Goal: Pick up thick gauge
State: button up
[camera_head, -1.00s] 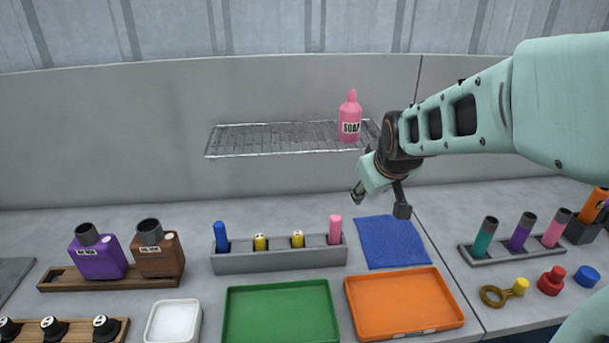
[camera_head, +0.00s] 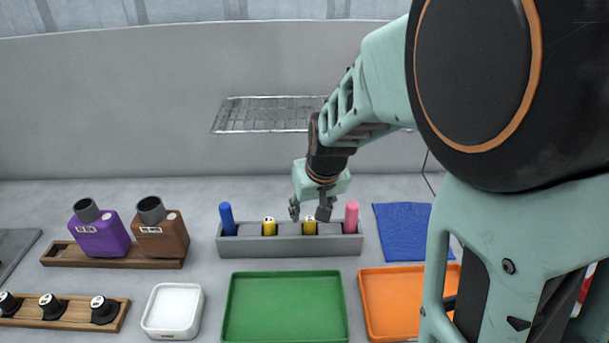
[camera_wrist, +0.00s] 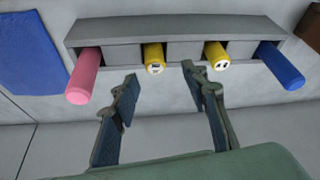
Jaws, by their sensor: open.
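A grey rack (camera_head: 285,246) holds a blue cylinder (camera_head: 227,218), two short yellow pieces and a pink cylinder (camera_head: 351,216). The yellow pieces, left (camera_head: 269,227) and right (camera_head: 309,225), have dark-marked ends; I cannot tell which is the thick gauge. My gripper (camera_head: 309,213) is open and empty, just above the right yellow piece. In the wrist view the rack appears reversed, and my gripper (camera_wrist: 160,77) has its fingertips apart near that same yellow piece (camera_wrist: 154,58). The other yellow piece (camera_wrist: 215,54) is beyond the right finger.
A green tray (camera_head: 285,336) and an orange tray (camera_head: 372,300) lie in front of the rack. A blue cloth (camera_head: 401,230) lies right of it. Purple (camera_head: 101,235) and brown (camera_head: 163,238) bottles stand left. A wire shelf (camera_head: 265,101) is behind. My arm covers the right side.

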aim_at(310, 218)
jog(key=shift+d+x, duration=0.15)
jog(key=shift+x, duration=1.3)
jog(key=shift+d+x, duration=0.15)
jog(key=shift+x, duration=1.25)
jog(key=shift+w, duration=0.15)
grip_shut()
